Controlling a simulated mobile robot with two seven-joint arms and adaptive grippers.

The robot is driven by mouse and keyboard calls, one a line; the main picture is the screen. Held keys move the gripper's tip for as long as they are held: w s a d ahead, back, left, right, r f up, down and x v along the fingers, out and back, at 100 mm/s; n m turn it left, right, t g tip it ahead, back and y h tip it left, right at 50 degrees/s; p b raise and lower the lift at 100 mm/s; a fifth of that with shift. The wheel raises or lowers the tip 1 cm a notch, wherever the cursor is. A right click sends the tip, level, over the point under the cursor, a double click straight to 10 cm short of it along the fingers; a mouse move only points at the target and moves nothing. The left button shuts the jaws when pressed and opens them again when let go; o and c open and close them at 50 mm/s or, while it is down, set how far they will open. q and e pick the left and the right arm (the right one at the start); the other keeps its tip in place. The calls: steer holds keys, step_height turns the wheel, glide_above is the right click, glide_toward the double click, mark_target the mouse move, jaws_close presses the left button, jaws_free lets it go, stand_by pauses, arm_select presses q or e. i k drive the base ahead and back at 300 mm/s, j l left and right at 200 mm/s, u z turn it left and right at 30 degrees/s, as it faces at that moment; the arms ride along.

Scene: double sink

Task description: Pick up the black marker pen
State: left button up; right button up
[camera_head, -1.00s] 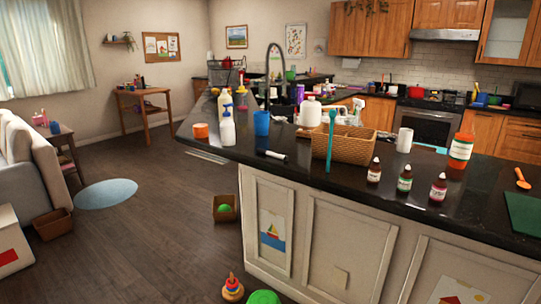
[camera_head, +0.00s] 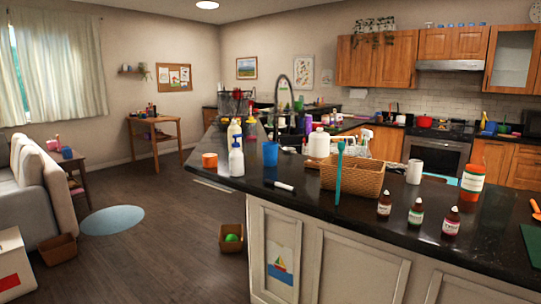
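The marker pen (camera_head: 280,186) lies on the black countertop (camera_head: 300,209) near its front edge. It has a white barrel and a black end. It lies in front of the blue cup (camera_head: 270,153) and to the left of the wicker basket (camera_head: 352,178). Nothing covers it. Neither of my grippers shows in the head view.
A white pump bottle (camera_head: 236,158) and an orange cup (camera_head: 209,160) stand left of the pen. Several small brown bottles (camera_head: 416,214) and an orange-and-white container (camera_head: 472,182) stand to the right. A box with a green ball (camera_head: 232,238) is on the floor.

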mark_target(279, 185)
steer(key=i+j+z, duration=0.1)
steer(key=z, duration=0.7)
steer(key=j+z, duration=0.65)
steer(key=j, duration=0.25)
steer(key=k+j+z, duration=0.1)
steer(key=j+z, duration=0.2)
steer(key=j, duration=0.65)
